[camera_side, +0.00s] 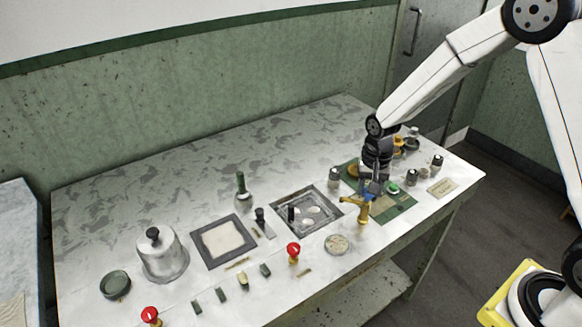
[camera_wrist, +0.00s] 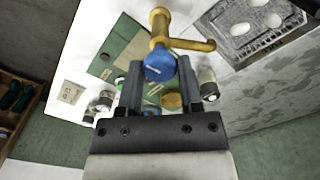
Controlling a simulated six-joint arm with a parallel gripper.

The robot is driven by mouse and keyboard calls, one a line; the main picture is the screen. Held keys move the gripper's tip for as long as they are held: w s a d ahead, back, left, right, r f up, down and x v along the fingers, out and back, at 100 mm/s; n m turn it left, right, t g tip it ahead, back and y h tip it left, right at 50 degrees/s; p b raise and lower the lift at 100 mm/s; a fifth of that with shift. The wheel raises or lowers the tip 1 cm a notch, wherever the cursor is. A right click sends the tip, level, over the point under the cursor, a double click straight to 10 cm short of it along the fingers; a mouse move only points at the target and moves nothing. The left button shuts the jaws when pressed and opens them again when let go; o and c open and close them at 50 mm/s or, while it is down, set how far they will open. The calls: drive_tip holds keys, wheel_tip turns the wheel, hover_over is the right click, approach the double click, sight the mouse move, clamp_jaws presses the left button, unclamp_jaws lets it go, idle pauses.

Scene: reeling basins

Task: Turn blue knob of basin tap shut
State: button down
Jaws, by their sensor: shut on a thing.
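The brass basin tap (camera_side: 359,208) stands upright at the right of the sunken basin (camera_side: 307,207), its spout pointing left toward it. In the wrist view the tap (camera_wrist: 161,27) carries a round blue knob (camera_wrist: 159,67) with a pale line on its face. In the side view the blue knob (camera_side: 374,187) shows only partly below my gripper (camera_side: 371,183). In the wrist view my gripper (camera_wrist: 162,72) has its two dark fingers on either side of the knob, shut on it. The knob's far side is hidden.
A green mat (camera_side: 397,213) with a green button (camera_side: 393,188) lies beside the tap. Several small dark-capped jars stand around it. Red knobs (camera_side: 293,248), a metal dome (camera_side: 162,256) and a square frame (camera_side: 223,241) are farther left. The table's back is clear.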

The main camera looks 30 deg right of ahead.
drive_tip(key=shift+m, duration=0.5)
drive_tip(key=shift+c, duration=1.3)
unclamp_jaws()
drive_tip(key=shift+r, duration=0.1)
drive_tip(key=shift+r, duration=3.85)
drive_tip(key=shift+s+a+r+n, duration=0.1)
drive_tip(key=shift+s+a+n, duration=0.1)
drive_tip(key=shift+s+n, duration=0.4)
drive_tip(key=s+a+n+t, duration=0.2)
drive_tip(key=s+n, duration=0.6)
drive_tip(key=s, duration=0.4)
drive_tip(key=shift+f+t, duration=0.25)
drive_tip(key=shift+t, duration=0.05)
